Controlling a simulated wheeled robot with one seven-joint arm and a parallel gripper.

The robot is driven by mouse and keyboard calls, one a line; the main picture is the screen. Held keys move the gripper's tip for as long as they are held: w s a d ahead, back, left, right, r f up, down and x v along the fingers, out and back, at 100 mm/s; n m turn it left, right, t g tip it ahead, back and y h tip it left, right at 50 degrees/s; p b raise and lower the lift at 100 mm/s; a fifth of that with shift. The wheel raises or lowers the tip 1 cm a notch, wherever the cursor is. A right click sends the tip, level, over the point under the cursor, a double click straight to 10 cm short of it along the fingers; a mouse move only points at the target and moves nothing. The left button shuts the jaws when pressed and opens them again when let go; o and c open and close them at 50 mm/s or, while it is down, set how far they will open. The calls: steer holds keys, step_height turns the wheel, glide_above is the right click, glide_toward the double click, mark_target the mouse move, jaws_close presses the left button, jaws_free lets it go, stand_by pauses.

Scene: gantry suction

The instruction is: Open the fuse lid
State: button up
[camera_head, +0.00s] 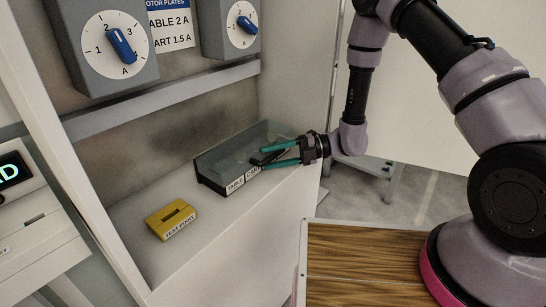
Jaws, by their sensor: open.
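The fuse box (216,186) sits on the cabinet shelf, a low dark-edged case with white labels on its front, one reading "TABLE". A see-through grey lid (222,157) belongs to it; I cannot tell its exact angle. My gripper (262,158) comes in from the right with its two teal fingers apart at the box's right part. A small dark piece lies between or just behind the fingertips; I cannot tell whether it is part of the lid or touches them. The fingers hide the box's right end.
A yellow block marked "TEST POINT" (171,219) sits on the shelf, left of the box. Two grey dial boxes with blue knobs (121,45) (246,25) and a label plate hang above. A wooden top (360,265) is at the lower right. The shelf between block and box is clear.

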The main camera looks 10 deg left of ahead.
jaws_close()
stand_by(1.4)
